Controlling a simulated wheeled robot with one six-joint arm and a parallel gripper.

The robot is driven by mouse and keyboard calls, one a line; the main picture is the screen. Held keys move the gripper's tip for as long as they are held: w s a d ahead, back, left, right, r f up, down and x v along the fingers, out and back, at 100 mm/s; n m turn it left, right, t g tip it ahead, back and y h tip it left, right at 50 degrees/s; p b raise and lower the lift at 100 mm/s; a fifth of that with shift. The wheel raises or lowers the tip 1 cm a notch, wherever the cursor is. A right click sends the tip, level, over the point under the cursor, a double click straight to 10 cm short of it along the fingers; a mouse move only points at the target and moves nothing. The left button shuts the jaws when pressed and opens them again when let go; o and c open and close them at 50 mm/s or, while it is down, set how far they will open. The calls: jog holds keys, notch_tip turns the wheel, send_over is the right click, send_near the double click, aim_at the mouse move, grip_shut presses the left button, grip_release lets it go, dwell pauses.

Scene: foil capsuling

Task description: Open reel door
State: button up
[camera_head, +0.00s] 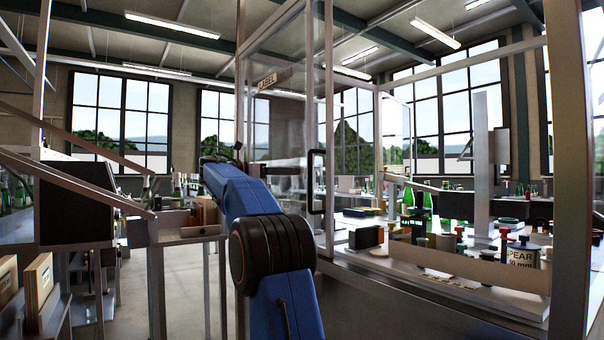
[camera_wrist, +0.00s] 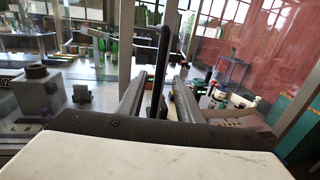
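The reel door appears to be the clear framed panel marked LABEL (camera_head: 267,80) in the head view; I cannot confirm which panel it is. A black vertical bar handle (camera_wrist: 162,70) stands upright in the middle of the wrist view. My gripper (camera_wrist: 164,78) is open, one finger on each side of this bar, with a visible gap on both sides.
A table with a wooden box (camera_head: 203,215) stands left of my arm. A reddish translucent panel (camera_wrist: 255,50) fills the wrist view's upper right. Open floor shows at lower left.

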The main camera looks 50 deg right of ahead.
jog(key=v, duration=0.9)
jog(key=shift+a, duration=0.1)
jog(key=s+a+f+m+t+y, duration=0.4)
jog(key=s+a+f, duration=0.8)
jog(key=f, duration=0.4)
jog(key=s+a+f+m+t+y, duration=0.4)
jog(key=s+a+f+y, duration=0.3)
jog(key=s+a+f, duration=0.5)
jog(key=s+a+f+m+t+y, duration=0.4)
jog(key=s+a+f, duration=0.8)
jog(key=f, duration=1)
jog(key=shift+s+a+f+m+y, duration=0.3)
jog(key=shift+m+y, duration=0.2)
jog(key=shift+y, duration=0.2)
jog(key=shift+r, duration=0.1)
